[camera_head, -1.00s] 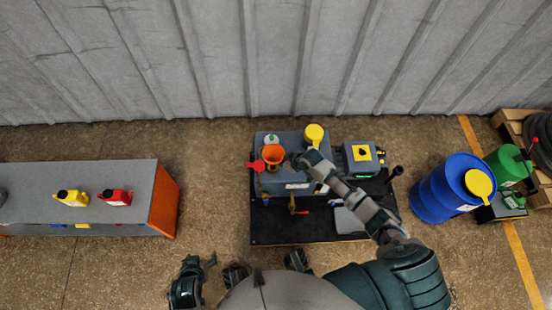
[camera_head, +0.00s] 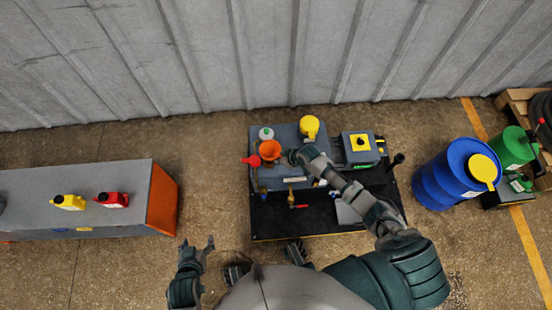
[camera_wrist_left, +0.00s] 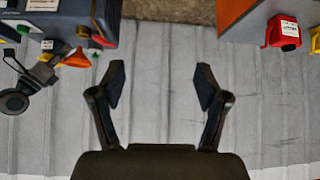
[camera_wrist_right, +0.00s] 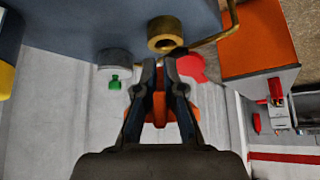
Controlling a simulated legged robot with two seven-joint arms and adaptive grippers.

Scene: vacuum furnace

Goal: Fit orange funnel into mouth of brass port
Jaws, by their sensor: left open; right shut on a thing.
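The orange funnel (camera_head: 270,150) is held at the machine's left part in the head view. My right gripper (camera_head: 290,157) is shut on it. In the right wrist view the funnel (camera_wrist_right: 160,110) shows behind the closed fingers (camera_wrist_right: 160,64). The brass port (camera_wrist_right: 165,34), a ring with a dark open mouth, lies just beyond the fingertips there. The funnel looks apart from the port, and its spout is hidden. In the head view I cannot make out the port's mouth. My left gripper (camera_head: 198,246) is open and empty; its spread fingers show in the left wrist view (camera_wrist_left: 160,85).
A red round part (camera_head: 250,160) and a white-green cap (camera_head: 266,134) sit close to the funnel. A yellow cap (camera_head: 310,126) is behind my right gripper. A grey bench (camera_head: 40,185) with yellow and red bottles stands left, a blue drum (camera_head: 440,188) right. Floor between bench and machine is clear.

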